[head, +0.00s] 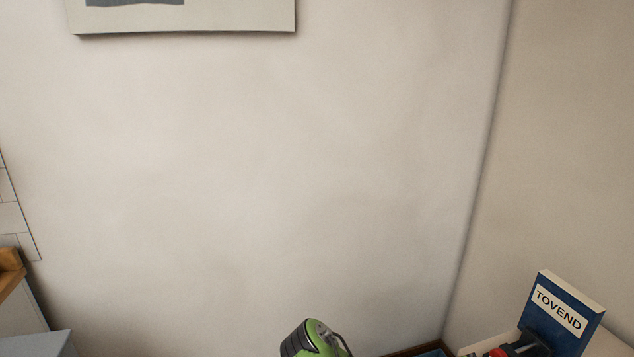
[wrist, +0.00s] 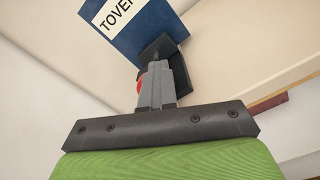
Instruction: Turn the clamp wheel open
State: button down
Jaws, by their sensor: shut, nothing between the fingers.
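A blue panel with a white TOVEND label (head: 560,312) stands at the lower right of the head view. A dark block (head: 532,345) sits at its front, with a small red part (head: 497,352) beside it, cut by the frame edge. In the wrist view the blue panel (wrist: 130,28) and a black bracket-like part (wrist: 168,52) lie just beyond my gripper (wrist: 155,72). A sliver of red (wrist: 139,86) shows at the left of my fingers, which hide most of it. I cannot tell whether they touch it. My gripper is shut and empty.
A framed picture (head: 190,20) hangs on the pale wall (head: 260,170). A grey cabinet-like thing (head: 45,343) and a wooden edge (head: 10,272) are at the lower left. A brown-red strip (wrist: 268,103) shows at the right of the wrist view.

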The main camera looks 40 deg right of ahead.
jog(key=shift+w+d+r+p, duration=0.2)
jog(key=shift+d+r+p, duration=0.05)
jog(key=shift+r+p, duration=0.3)
jog(key=shift+w+d+r+p, duration=0.2)
jog(key=shift+r+p, duration=0.2)
jog(key=shift+p, duration=0.2)
jog(key=shift+w+r, duration=0.1)
jog(key=shift+w+d+r+p, duration=0.15)
jog(key=shift+w+d+p, duration=0.1)
jog(key=shift+w+p, duration=0.35)
dwell(0.5)
jog(key=shift+s+r+p, duration=0.1)
jog(key=shift+r+p, duration=0.25)
jog(key=shift+p, duration=0.25)
jog(key=shift+w+a+f, duration=0.35)
jog(key=shift+f, duration=0.05)
send_near(496, 349)
jog(key=shift+s+d+r, duration=0.2)
jog(key=shift+s+r, duration=0.35)
jog(key=shift+r, duration=0.05)
jog(key=shift+s+d+r, duration=0.2)
jog(key=shift+s+r, duration=0.35)
jog(key=shift+r, duration=0.05)
